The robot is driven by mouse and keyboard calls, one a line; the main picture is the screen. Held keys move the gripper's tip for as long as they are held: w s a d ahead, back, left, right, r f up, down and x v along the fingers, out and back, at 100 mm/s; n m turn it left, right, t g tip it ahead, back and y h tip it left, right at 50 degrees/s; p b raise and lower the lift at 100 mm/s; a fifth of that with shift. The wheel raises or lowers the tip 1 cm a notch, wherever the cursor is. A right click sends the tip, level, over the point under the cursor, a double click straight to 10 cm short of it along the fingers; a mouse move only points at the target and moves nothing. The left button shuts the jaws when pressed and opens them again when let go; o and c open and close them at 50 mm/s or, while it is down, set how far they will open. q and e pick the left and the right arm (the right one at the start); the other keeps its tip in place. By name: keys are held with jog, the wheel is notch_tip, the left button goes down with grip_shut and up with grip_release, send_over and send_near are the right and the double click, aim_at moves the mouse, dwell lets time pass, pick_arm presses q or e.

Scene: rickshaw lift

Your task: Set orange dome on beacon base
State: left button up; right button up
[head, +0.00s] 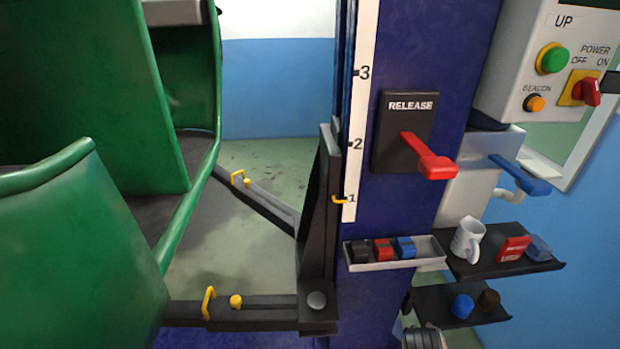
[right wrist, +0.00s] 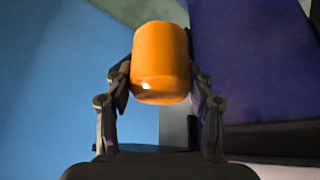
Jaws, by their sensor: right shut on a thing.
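The orange dome (right wrist: 160,62) shows in the right wrist view as a smooth, rounded orange piece. My right gripper (right wrist: 160,78) is shut on it, with one dark finger on each side. Blue, green and dark purple surfaces lie blurred behind it. I cannot make out the dome or my right gripper in the head view. I cannot identify the beacon base in either view. My left gripper is not in view.
The dark blue lift column (head: 385,285) carries a red release lever (head: 428,158). A control box (head: 515,105) with an orange button labelled BEACON (head: 535,104) stands upper right. Shelves (head: 500,262) hold a mug (head: 467,240) and small items. A green rickshaw (head: 75,255) fills the left.

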jog(key=w+a+r+n+y+p, duration=0.2)
jog(key=r+n, duration=0.2)
jog(key=r, duration=0.3)
jog(key=w+a+r+n+t+y+p, duration=0.1)
jog(key=a+r+n+y+p, duration=0.15)
jog(key=r+n, duration=0.4)
jog(key=w+a+r+n+y+p, duration=0.1)
jog(key=w+a+r+n+y, duration=0.15)
jog(key=r, duration=0.65)
jog(key=s+a+r+n+g+y+p, duration=0.1)
jog(key=s+a+r+n+g+y, duration=0.1)
jog(key=s+r+n, duration=0.3)
jog(key=shift+s+a+r+n+y+p, duration=0.2)
jog(key=shift+s+r+n+y+p, duration=0.25)
jog(key=shift+r, duration=0.4)
